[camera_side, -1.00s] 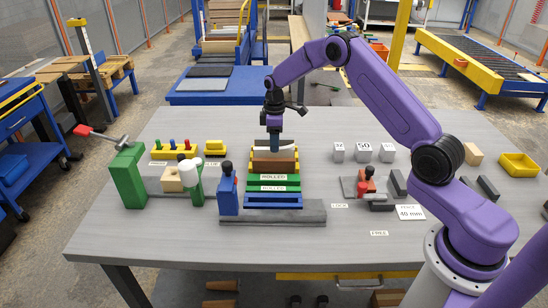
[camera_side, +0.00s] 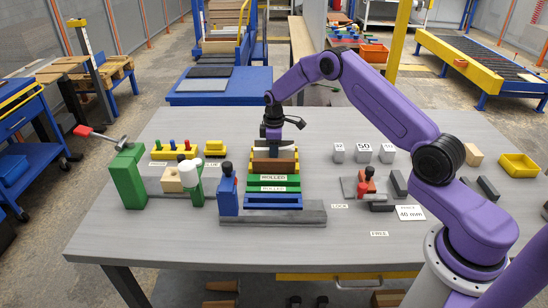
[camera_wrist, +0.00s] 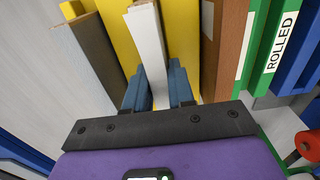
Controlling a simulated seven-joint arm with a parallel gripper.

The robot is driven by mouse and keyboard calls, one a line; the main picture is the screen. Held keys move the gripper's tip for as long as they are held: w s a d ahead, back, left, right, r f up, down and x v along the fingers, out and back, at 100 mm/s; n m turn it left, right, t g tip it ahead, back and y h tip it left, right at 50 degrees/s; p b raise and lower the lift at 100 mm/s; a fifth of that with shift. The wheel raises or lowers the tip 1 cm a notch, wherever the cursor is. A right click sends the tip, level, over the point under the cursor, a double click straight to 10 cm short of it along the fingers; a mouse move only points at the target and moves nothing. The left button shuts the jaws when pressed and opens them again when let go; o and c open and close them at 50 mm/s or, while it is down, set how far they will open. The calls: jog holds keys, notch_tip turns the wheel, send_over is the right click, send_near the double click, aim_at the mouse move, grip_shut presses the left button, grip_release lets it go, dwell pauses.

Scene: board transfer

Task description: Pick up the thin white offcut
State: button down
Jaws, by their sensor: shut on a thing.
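The thin white offcut (camera_wrist: 147,45) stands on edge among the yellow pieces in the wrist view. My gripper (camera_wrist: 159,74) has its two blue fingers on either side of the offcut's near end and is shut on it. In the side view my gripper (camera_side: 273,152) points straight down at the far end of the row of boards, just behind the brown board (camera_side: 275,165). Its fingertips are partly hidden there. The offcut still sits down among its neighbours.
Beside the offcut are yellow pieces (camera_wrist: 184,35), a grey-brown board (camera_wrist: 92,55) and the brown board. Green boards (camera_side: 273,179) labelled rolled and a blue frame (camera_side: 273,201) lie nearer. The table's front is clear.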

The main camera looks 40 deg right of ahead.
jog(key=shift+r, duration=0.45)
notch_tip(320, 180, up, 2)
jog(key=shift+r, duration=0.1)
jog(key=s+a+r, duration=0.1)
jog(key=s+r, duration=0.9)
jog(key=s, duration=0.4)
jog(key=shift+a, duration=0.4)
